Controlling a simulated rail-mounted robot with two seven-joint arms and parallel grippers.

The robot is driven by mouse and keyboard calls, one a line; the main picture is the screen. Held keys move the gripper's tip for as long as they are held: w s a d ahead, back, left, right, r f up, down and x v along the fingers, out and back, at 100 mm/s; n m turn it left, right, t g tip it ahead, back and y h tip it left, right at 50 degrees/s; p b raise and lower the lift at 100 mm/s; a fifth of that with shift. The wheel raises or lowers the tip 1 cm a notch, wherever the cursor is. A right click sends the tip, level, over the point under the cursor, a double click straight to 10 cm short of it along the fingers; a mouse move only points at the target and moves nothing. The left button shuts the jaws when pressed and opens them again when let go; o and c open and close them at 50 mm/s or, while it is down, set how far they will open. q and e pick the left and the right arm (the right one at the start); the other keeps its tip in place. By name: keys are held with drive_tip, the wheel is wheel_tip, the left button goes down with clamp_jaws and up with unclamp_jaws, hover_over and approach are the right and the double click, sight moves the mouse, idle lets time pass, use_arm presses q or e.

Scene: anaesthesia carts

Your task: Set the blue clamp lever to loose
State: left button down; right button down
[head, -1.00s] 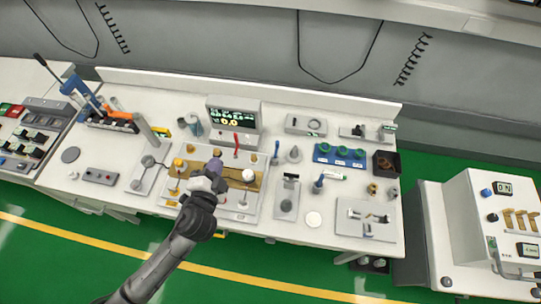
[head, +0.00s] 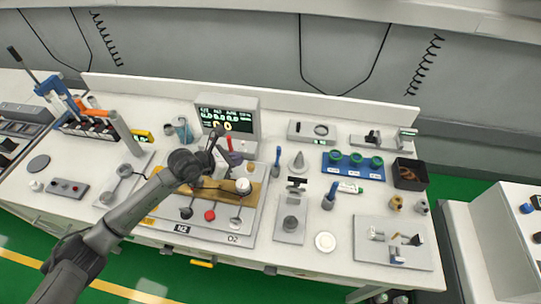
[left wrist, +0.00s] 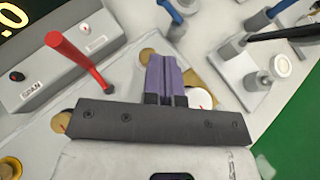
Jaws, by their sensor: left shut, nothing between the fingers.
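Two blue-handled levers stand on the bench, and I cannot tell from any label which is the clamp lever. One blue lever (head: 277,161) rises at the back right of the grey panel, just right of my gripper. It also shows at the top of the left wrist view (left wrist: 171,13). The second blue lever (head: 330,194) stands farther right, and its handle shows in the left wrist view (left wrist: 279,9). My left gripper (head: 238,158) has its purple fingers (left wrist: 163,63) shut and empty above the panel, apart from both levers. My right gripper is out of view.
A red lever (head: 229,144) stands close to my gripper, before the monitor (head: 227,118). A white knob (head: 243,186) sits on the gold plate (head: 258,184). A black-handled fixture (head: 291,224) stands right of the panel. A blue rack (head: 353,166) lies behind right.

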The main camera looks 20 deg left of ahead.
use_arm(q)
drive_tip(key=shift+w+d, duration=0.1)
drive_tip(key=b, duration=0.1)
approach(277, 160)
drive_tip(key=w, duration=0.1)
drive_tip(key=w+f, duration=0.1)
drive_tip(key=w, duration=0.1)
drive_tip(key=shift+w+f, duration=0.35)
drive_tip(key=shift+f, duration=0.05)
drive_tip(key=shift+w+d+f+b, duration=0.1)
drive_tip(key=shift+w+d+b, duration=0.15)
drive_tip(key=shift+w+d, duration=0.3)
drive_tip(key=shift+w+d+f+b, duration=0.1)
drive_tip(key=shift+w+d+b, duration=0.15)
drive_tip(key=shift+w, duration=0.45)
drive_tip(key=shift+w+d, duration=0.45)
drive_tip(key=shift+w, duration=0.15)
drive_tip(key=shift+r, duration=0.1)
drive_tip(key=shift+a, duration=0.1)
